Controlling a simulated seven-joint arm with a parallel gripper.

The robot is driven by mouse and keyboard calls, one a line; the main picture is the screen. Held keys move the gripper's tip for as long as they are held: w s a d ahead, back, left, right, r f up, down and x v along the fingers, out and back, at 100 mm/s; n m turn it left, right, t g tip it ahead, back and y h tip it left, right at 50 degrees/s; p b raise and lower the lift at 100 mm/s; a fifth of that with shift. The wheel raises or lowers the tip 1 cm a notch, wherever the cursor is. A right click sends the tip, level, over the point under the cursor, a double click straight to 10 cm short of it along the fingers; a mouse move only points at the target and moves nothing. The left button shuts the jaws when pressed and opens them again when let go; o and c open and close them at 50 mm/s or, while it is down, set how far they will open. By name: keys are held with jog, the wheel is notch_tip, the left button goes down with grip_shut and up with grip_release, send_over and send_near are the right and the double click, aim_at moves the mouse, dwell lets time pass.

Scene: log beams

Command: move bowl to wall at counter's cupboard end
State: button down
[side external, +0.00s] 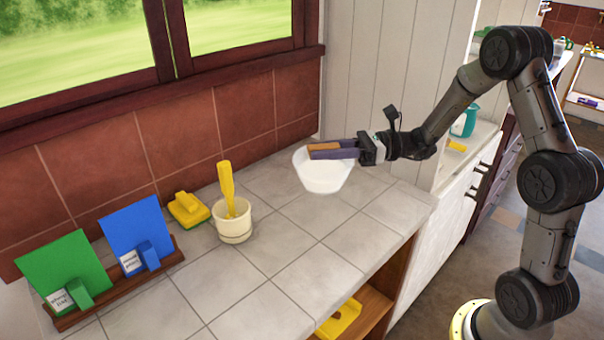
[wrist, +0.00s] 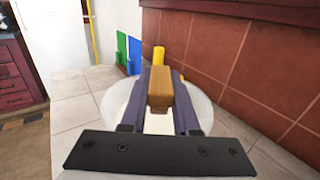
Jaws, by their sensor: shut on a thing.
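The white round bowl (side external: 324,174) is at the far right end of the counter, close to the corner of the tiled wall and white panelling. In the wrist view the bowl (wrist: 115,100) shows around and under my fingers. My gripper (side external: 326,151) reaches across the bowl from the right, its purple fingers shut on a brown block (wrist: 160,92) at the bowl, which looks like its grip. Where block and bowl join is hidden. I cannot tell whether the bowl touches the counter or hangs just above it.
On the tiled counter (side external: 275,300) stand a cream pot (side external: 235,222) with a yellow handle, a yellow-green sponge (side external: 188,209), and green (side external: 66,268) and blue (side external: 136,230) cards in a wooden rack. The red-brown tiled wall (side external: 180,137) runs behind. Counter between pot and bowl is clear.

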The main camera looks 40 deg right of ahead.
jog(key=w+d+m+t+h, duration=0.5)
jog(key=d+m+t+h, duration=0.15)
jog(key=d, duration=0.25)
jog(key=shift+g+h, duration=0.25)
jog(key=shift+h, duration=0.4)
jog(key=shift+w+d+f, duration=0.4)
jog(key=shift+w+f, duration=1.55)
jog(key=shift+w, duration=0.4)
jog(key=shift+w+d+f, duration=0.4)
jog(key=shift+w+f, duration=1.5)
jog(key=shift+w, duration=0.45)
jog(key=shift+w+d+f, duration=0.4)
jog(key=shift+w+f, duration=1.55)
jog(key=shift+w, duration=0.4)
jog(key=shift+f, duration=0.15)
jog(key=c, duration=0.7)
grip_release()
jog(key=shift+f, duration=0.15)
jog(key=shift+o, duration=0.2)
